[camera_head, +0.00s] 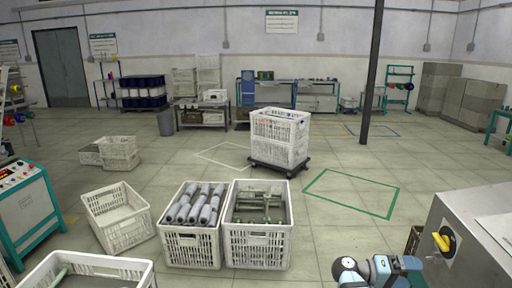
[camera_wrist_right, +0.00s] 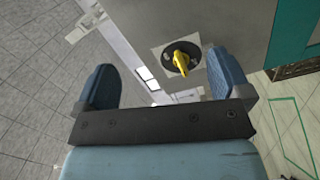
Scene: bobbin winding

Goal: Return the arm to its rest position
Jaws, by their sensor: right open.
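My right gripper (camera_head: 392,265) is low at the right of the head view, just left of a grey machine cabinet (camera_head: 482,236). In the right wrist view its two blue fingers (camera_wrist_right: 160,80) are spread wide apart with nothing between them. Beyond them is the cabinet's yellow rotary switch (camera_wrist_right: 183,62) on a dark round plate. The switch also shows in the head view (camera_head: 441,242). The fingers look apart from the switch. My left gripper is not in view.
A white crate of grey rolls (camera_head: 192,247) and a crate with greenish parts (camera_head: 258,247) stand ahead on the floor. White crates sit on a black dolly (camera_head: 277,167) behind them. A green floor outline (camera_head: 350,207) is empty. A dark post (camera_head: 372,80) stands behind it.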

